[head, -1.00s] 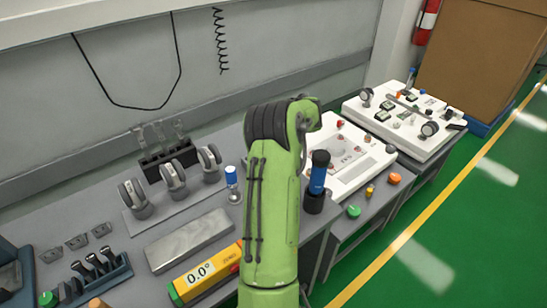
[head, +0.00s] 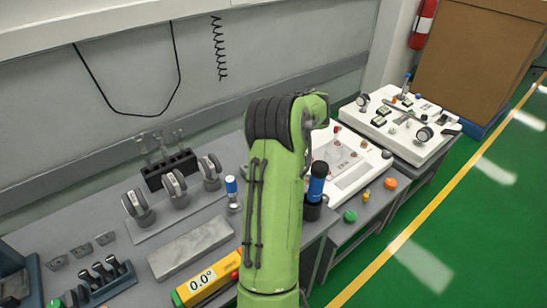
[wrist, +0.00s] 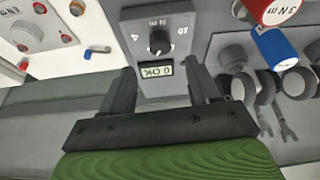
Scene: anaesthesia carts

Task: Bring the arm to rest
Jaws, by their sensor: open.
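My green arm (head: 275,200) rises from the bottom middle of the head view and bends over at its top near the bench. In that view my gripper is hidden behind the arm. In the wrist view my gripper (wrist: 163,80) has its two dark fingers wide apart. A grey panel with a black dial (wrist: 160,42) and a small display reading "0 OK" (wrist: 157,71) shows beyond and between the fingers. I see nothing clamped in the gripper; contact with the panel cannot be told.
The grey bench holds round clamps (head: 174,186), a metal block (head: 190,248), a yellow gauge (head: 205,281) and a blue-topped cylinder (head: 317,182) close to my arm. White panels (head: 350,165) stand right. Green floor (head: 450,225) is clear at right.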

